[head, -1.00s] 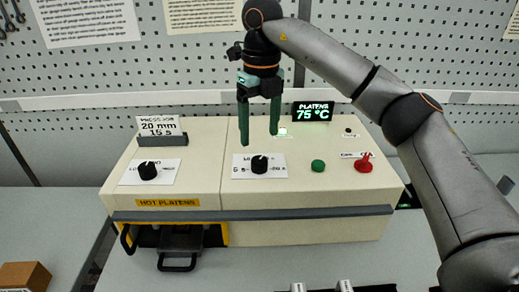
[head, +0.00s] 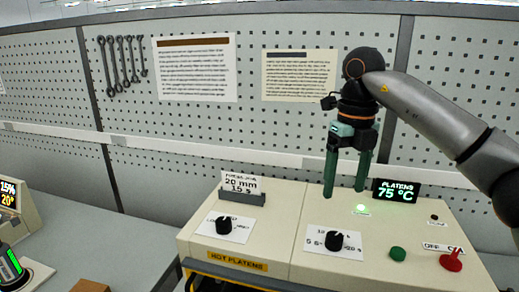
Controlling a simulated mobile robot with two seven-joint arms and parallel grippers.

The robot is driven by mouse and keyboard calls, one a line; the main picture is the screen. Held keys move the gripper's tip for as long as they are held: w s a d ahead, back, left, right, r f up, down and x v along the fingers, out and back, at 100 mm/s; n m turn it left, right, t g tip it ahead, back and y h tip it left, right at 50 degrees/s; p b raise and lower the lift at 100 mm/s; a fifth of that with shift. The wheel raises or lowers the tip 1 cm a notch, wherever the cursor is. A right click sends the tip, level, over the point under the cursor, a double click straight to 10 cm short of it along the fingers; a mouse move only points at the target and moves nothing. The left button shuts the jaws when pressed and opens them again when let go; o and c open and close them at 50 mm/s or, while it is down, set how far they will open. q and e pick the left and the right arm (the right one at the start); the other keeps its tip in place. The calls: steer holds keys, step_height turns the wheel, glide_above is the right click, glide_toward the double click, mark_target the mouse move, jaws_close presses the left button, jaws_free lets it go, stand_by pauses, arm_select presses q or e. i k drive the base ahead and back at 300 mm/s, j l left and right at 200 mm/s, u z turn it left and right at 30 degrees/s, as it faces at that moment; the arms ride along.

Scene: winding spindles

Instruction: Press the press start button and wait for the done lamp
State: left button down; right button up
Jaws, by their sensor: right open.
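The cream press (head: 275,215) stands on the bench, its front cut off by the bottom edge of the head view. A round green button (head: 398,253) sits on its top, to the left of a red control (head: 452,260). A small lamp (head: 361,210) glows green behind them; its label is too small to read. A small dark round fitting (head: 434,217) lies further right. My right gripper (head: 344,193) points down, open and empty, above the back of the press, apart from the green button. My left gripper is out of view.
The display (head: 396,191) reads PLATENS 75 °C. A card (head: 240,184) reads 20 mm, 15 s. Two black knobs (head: 223,225) (head: 334,241) and a HOT PLATENS label (head: 237,261) are on the press. Another device (head: 14,225) stands far left. Grey bench between is mostly clear.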

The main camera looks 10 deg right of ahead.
mark_target(397, 253)
steer(key=k, duration=1.5)
